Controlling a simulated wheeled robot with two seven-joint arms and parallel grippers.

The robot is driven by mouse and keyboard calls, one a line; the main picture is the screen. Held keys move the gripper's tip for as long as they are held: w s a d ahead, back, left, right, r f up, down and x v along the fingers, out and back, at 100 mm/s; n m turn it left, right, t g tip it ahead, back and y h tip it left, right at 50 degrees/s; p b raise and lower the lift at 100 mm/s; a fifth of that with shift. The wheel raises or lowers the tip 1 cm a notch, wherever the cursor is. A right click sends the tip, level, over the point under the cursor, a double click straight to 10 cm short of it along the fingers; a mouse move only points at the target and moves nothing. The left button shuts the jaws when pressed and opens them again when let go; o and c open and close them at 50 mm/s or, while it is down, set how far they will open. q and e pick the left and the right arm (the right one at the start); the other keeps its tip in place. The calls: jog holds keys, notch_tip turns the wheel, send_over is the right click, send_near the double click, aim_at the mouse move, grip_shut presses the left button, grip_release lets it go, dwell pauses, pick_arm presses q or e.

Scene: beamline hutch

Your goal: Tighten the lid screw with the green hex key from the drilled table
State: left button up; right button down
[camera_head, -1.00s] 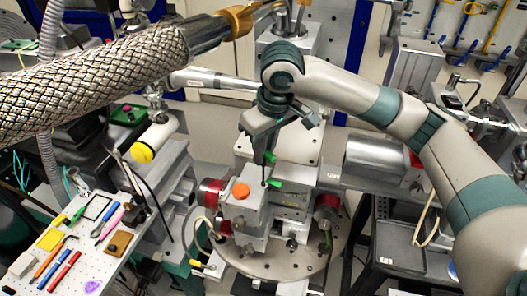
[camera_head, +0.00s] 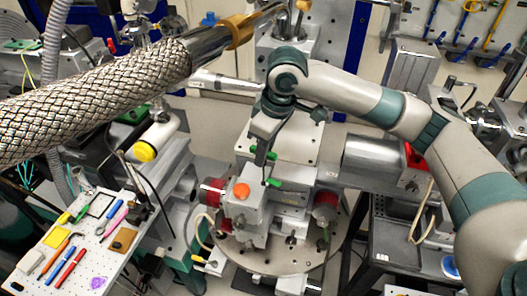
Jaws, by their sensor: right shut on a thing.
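My right gripper (camera_head: 267,148) points down over the central metal stage and is shut on the green hex key (camera_head: 271,155). A thin dark shaft runs down from the key towards the metal block below. Another small green piece (camera_head: 275,182) shows beside the lower end of the shaft; I cannot tell what it belongs to. The lid screw is too small to make out, and I cannot tell whether the key touches it. The drilled table (camera_head: 128,199) stands at the lower left with several tools on it. My left gripper is out of view.
A braided hose (camera_head: 95,95) crosses the upper left foreground. An orange cap (camera_head: 241,191) sits on the block left of the key. A red-ended motor (camera_head: 213,191) and another (camera_head: 326,205) flank the stage.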

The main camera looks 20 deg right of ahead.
jog(key=shift+r+n+p, duration=0.2)
jog(key=shift+n+p, duration=0.65)
jog(key=shift+n, duration=0.05)
jog(key=shift+n+g+p, duration=0.3)
jog(key=shift+n+p, duration=0.1)
jog(key=shift+n, duration=0.3)
jog(key=shift+f+n+y, duration=0.2)
jog(key=shift+n+y, duration=0.1)
jog(key=shift+r+n+p, duration=0.2)
jog(key=shift+n+p, duration=0.45)
jog(key=shift+n, duration=0.05)
jog(key=shift+n+g+p, duration=0.3)
jog(key=shift+n+p, duration=0.15)
jog(key=shift+n, duration=0.45)
jog(key=shift+f+n, duration=0.15)
jog(key=shift+n, duration=0.25)
jog(key=shift+f, duration=0.6)
